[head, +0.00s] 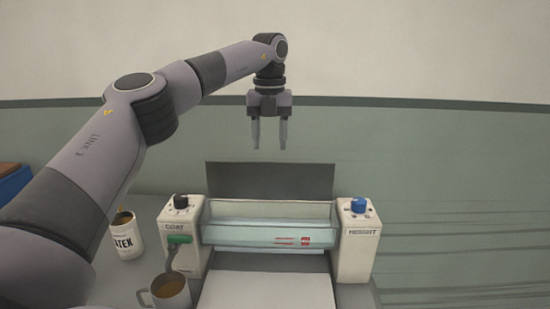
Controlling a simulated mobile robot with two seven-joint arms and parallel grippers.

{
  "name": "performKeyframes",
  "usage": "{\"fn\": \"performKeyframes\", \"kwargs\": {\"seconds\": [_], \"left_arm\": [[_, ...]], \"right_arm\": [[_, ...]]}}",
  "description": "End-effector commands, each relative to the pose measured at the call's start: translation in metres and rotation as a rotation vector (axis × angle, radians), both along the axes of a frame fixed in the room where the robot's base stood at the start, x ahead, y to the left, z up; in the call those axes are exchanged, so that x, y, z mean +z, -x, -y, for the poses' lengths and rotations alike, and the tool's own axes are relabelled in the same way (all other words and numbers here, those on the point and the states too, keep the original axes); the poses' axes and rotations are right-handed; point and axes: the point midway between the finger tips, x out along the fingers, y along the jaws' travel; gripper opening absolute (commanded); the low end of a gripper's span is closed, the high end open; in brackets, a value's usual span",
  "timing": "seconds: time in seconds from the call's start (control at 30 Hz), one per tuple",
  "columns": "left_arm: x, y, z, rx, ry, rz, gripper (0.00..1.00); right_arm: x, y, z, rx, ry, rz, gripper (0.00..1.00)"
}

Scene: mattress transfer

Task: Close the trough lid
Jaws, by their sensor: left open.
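The trough (268,236) is a pale, clear-walled box set between two white end posts of a machine. Its lid (270,180) is a dark grey panel standing raised along the trough's back edge, so the trough's top is open. My left gripper (269,142) is open and empty, pointing down, above and apart from the lid's upper edge. My right gripper is not in view.
A white can (125,238) and a mug (170,292) stand at left. A white sheet (266,288) lies in front.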

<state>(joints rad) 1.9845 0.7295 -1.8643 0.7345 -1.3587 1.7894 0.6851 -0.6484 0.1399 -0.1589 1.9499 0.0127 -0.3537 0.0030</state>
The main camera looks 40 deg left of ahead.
Motion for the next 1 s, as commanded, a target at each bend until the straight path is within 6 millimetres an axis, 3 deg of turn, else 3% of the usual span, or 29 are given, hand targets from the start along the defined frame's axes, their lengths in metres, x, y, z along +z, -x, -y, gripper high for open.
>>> {"fn": "performKeyframes", "kwargs": {"seconds": [0.3, 0.7, 0.87, 1.0], "left_arm": [[-0.046, 0.000, 0.000, 0.000, 0.001, -0.003, 0.51], [-0.056, 0.000, 0.001, -0.001, 0.001, 0.000, 0.51], [-0.055, 0.000, 0.000, -0.001, 0.001, 0.000, 0.00], [-0.055, 0.000, 0.000, -0.001, 0.001, 0.001, 0.00]], "right_arm": [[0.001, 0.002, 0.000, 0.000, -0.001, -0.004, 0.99], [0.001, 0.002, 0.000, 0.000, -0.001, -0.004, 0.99], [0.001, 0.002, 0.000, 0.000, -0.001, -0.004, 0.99], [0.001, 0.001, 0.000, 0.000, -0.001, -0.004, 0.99]]}}
